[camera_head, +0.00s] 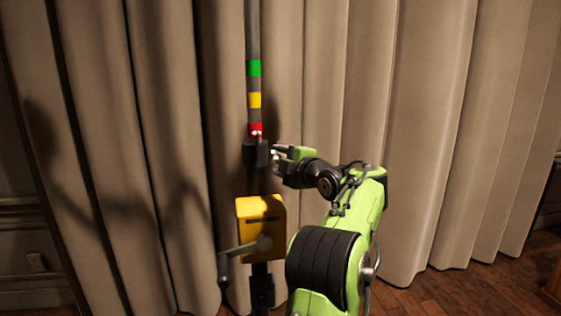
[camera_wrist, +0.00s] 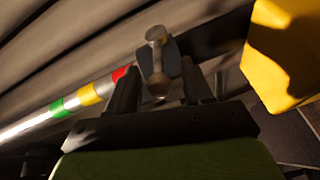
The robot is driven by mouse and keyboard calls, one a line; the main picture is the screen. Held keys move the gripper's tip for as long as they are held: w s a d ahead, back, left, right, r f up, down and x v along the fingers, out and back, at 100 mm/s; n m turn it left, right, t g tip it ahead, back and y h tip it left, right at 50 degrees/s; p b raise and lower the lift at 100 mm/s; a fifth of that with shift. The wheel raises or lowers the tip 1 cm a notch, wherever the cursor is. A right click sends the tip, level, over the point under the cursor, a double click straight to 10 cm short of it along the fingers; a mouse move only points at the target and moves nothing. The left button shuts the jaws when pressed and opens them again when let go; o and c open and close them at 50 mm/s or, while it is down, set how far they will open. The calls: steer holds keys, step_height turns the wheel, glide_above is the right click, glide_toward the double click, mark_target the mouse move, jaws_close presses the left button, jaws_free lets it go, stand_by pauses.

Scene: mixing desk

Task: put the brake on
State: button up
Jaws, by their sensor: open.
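A wind-up stand has a grey pole (camera_head: 252,35) with green, yellow and red bands. A dark collar (camera_head: 256,153) sits just below the red band. A small pale metal lever with rounded ends (camera_wrist: 157,62) stands at this collar; I cannot be sure that it is the brake. A yellow winch box (camera_head: 261,218) with a grey crank handle (camera_head: 226,268) is lower on the stand. My gripper (camera_head: 277,152) is open, just right of the collar. In the wrist view its two dark fingers (camera_wrist: 160,88) lie on either side of the lever, with gaps; contact is unclear.
Beige curtains (camera_head: 430,140) hang behind the stand and fill most of the view. Wooden floor (camera_head: 440,290) shows at the lower right. The yellow box also shows close by in the wrist view (camera_wrist: 285,50), at the upper right. Space to the right of my arm looks free.

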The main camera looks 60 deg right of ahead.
steer(key=b+v, duration=0.1)
steer(key=v, duration=1.4)
steer(key=shift+s+a, duration=0.15)
steer(key=shift+s, duration=0.2)
